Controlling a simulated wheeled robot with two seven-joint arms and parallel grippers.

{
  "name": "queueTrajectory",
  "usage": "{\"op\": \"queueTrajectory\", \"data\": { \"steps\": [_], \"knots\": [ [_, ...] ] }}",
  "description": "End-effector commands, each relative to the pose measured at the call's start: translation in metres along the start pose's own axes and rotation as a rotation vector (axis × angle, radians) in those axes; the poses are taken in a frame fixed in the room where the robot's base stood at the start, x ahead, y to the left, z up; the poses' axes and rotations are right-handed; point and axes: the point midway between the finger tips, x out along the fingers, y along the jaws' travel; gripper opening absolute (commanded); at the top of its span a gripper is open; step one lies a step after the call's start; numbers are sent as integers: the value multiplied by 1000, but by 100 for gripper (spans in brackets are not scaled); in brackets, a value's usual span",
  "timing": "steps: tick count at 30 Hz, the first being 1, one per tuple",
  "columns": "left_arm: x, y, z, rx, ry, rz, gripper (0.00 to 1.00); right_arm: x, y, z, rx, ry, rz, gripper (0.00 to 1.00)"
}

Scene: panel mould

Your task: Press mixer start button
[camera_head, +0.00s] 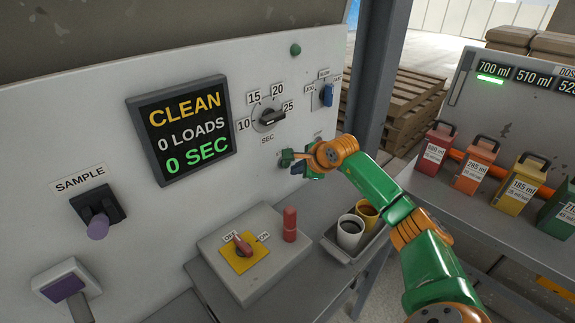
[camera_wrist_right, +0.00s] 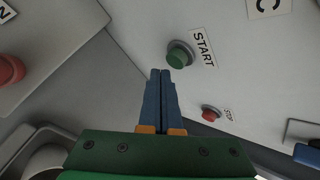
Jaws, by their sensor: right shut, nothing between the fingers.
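The green start button (camera_wrist_right: 180,54) sits on the pale panel beside its START label (camera_wrist_right: 204,47) in the wrist view. My right gripper (camera_wrist_right: 160,72) is shut and empty, its blue fingertips just short of the button and slightly left of it in that view, with a small gap showing. A smaller red stop button (camera_wrist_right: 210,113) is lower right, next to its STOP label. In the head view my right gripper (camera_head: 297,170) is close to the panel below the dial, and my arm partly covers that area. My left gripper is not in view.
The display (camera_head: 183,130) reads CLEAN, 0 LOADS, 0 SEC. A seconds dial (camera_head: 269,119) and a blue switch (camera_head: 327,95) are above my gripper. A switch box (camera_head: 255,255) with a red lever and a tray of cups (camera_head: 350,232) stand below. Coloured canisters (camera_head: 474,165) are right.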

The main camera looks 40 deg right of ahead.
Motion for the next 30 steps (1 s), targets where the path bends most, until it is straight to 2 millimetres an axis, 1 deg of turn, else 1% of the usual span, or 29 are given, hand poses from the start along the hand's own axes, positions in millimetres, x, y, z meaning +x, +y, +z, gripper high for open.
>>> {"op": "queueTrajectory", "data": {
  "steps": [30],
  "knots": [
    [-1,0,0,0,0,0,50,8,-5,5,1,0,1,0]
  ]
}}
